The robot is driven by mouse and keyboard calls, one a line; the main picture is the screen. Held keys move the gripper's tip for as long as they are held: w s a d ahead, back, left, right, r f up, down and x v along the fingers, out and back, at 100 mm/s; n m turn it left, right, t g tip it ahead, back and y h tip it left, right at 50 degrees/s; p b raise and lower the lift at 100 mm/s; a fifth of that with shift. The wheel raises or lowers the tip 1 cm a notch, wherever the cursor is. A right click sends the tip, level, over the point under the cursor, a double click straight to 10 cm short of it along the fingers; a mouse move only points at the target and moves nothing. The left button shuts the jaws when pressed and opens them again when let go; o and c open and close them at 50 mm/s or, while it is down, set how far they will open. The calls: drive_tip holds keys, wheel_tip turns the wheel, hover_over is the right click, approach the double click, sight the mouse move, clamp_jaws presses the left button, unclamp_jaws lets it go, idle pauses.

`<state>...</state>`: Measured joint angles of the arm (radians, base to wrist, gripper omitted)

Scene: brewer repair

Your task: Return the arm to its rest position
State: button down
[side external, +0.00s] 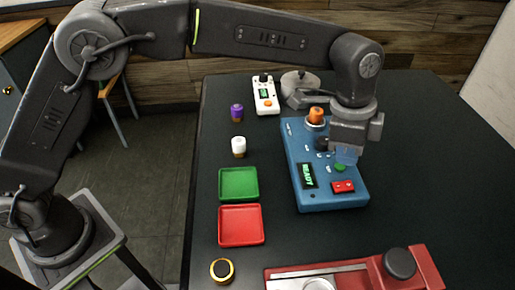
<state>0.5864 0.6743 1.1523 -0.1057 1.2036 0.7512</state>
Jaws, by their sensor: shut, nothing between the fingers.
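My gripper (347,157) points down over the right side of a blue device (312,198). It is shut and holds nothing. The device has a lit green display reading READY (308,176), a green button (341,167) and a red panel (343,186). An orange-topped part (316,114) stands upright at its far end. The gripper hides part of the device's right side. I cannot tell whether the fingertips touch it. My arm reaches in from the left, high above the table.
Purple (237,112), white (238,147) and black-gold (222,270) caps stand on the dark table (420,190). A white meter (264,92) is behind; a red machine (430,268) is in front. The table's right side is clear.

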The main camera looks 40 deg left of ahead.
drive_tip(key=s+a+r+n+t, duration=0.1)
drive_tip(key=s+a+r+n, duration=0.25)
drive_tip(key=a, duration=0.35)
drive_tip(key=s+a+r+n+t, duration=0.1)
drive_tip(key=s+a+r+n, duration=0.1)
drive_tip(key=a+r, duration=0.35)
drive_tip(key=s+a+r+n+t, duration=0.1)
drive_tip(key=s+a+r+n, duration=0.15)
drive_tip(key=a, duration=0.55)
drive_tip(key=s+a+f+n+t+y, duration=0.1)
drive_tip(key=s+a+f+n, duration=0.1)
drive_tip(key=s+a, duration=0.3)
drive_tip(key=s+a+f+n+t, duration=0.1)
drive_tip(key=s+a+f+n, duration=0.2)
drive_tip(key=s, duration=0.6)
drive_tip(key=a+n, duration=0.2)
drive_tip(key=a, duration=0.1)
drive_tip(key=shift+s+f+y, duration=0.35)
drive_tip(key=shift+y, duration=0.05)
drive_tip(key=c, duration=1.8)
unclamp_jaws()
drive_tip(key=shift+c, duration=0.2)
